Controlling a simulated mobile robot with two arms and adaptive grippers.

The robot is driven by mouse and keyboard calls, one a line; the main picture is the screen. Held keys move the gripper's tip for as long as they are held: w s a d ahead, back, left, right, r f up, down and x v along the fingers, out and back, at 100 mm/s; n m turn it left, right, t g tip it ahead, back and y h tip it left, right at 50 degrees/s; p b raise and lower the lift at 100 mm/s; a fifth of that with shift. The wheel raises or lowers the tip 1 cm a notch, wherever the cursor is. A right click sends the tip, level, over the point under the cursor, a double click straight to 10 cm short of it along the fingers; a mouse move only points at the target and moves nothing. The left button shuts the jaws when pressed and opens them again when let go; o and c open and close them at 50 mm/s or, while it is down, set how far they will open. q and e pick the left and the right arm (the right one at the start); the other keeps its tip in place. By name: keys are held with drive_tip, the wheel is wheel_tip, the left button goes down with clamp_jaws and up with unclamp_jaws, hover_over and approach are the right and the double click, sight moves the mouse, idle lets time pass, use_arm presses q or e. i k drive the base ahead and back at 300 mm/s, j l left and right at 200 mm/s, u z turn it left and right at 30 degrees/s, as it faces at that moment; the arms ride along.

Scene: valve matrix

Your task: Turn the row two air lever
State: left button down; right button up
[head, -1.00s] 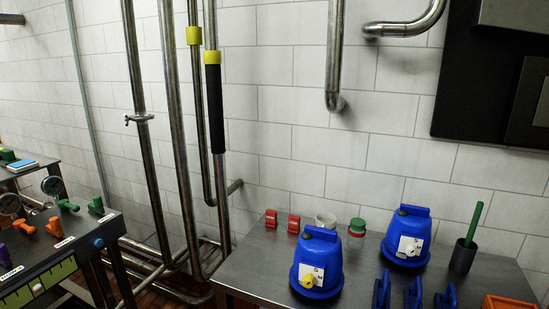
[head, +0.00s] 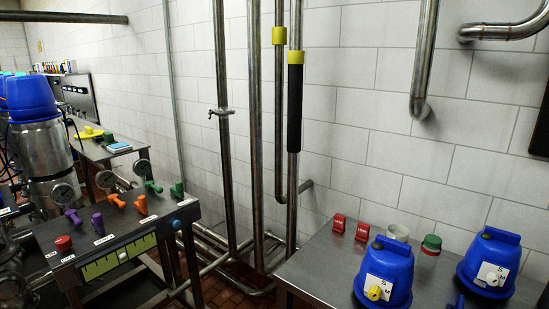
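A dark valve panel (head: 172,214) stands at the lower left in the head view. On its top are small coloured levers in pairs: two purple (head: 97,223), two orange (head: 141,204) and two green (head: 177,190). Round gauges (head: 62,194) stand behind them. A red knob (head: 63,243) sits near the front left of the panel. Small white labels lie by the levers, too small to read, so I cannot tell which lever is the row two air lever. Neither of my grippers is in view.
A steel table (head: 330,262) at the lower right carries blue-capped units (head: 384,272), red blocks (head: 338,223) and a green-lidded jar (head: 431,245). Vertical pipes (head: 254,130) stand between panel and table. A blue-topped steel vessel (head: 48,152) stands at the left. Tiled floor shows between.

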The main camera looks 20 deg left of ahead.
sight(150, 184)
drive_tip(key=u, duration=1.25)
